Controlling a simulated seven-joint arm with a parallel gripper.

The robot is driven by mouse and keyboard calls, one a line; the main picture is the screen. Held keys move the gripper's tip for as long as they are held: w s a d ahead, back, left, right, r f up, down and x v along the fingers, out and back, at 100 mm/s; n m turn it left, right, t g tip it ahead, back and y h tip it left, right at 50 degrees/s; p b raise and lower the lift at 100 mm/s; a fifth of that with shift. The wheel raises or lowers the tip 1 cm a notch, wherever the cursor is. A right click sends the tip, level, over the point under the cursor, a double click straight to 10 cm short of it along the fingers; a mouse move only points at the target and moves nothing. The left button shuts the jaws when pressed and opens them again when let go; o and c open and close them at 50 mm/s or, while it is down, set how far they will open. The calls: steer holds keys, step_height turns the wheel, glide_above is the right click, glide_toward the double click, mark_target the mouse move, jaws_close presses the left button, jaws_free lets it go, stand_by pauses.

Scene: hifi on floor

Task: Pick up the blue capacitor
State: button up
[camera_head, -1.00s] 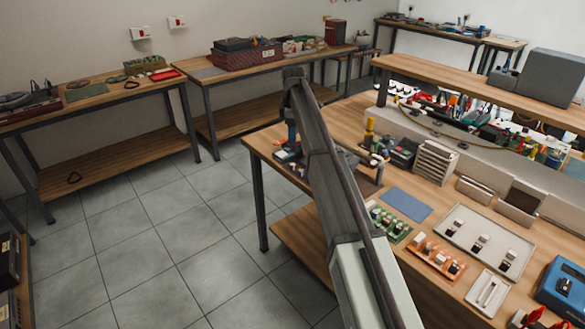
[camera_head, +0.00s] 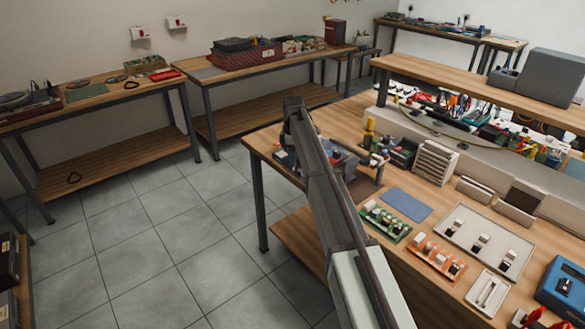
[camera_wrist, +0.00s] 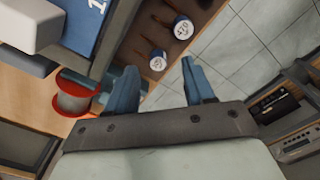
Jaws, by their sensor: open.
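Two blue capacitors with white printed tops show in the wrist view, one at the top (camera_wrist: 183,27) and one nearer my gripper (camera_wrist: 158,61). They stand in a brown wooden surface or holder (camera_wrist: 170,62). My gripper (camera_wrist: 159,70) is open, with its two blue-grey fingers apart and nothing visibly held. The nearer capacitor appears in the gap between the fingertips; I cannot tell how far below them it is. In the head view my arm covers this part of the bench, and I cannot make out the capacitors there.
A red spool (camera_wrist: 77,98) and a blue panel with white digits (camera_wrist: 90,20) lie left of the fingers in the wrist view. The workbench (camera_head: 425,225) holds a blue mat (camera_head: 407,204), a green board (camera_head: 388,222), an orange board (camera_head: 436,258) and a pale tray (camera_head: 455,240).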

step_height(320, 180, down, 3)
steer(key=shift+w+f, duration=0.15)
steer(key=shift+f, duration=0.05)
jaws_close()
stand_by(0.4)
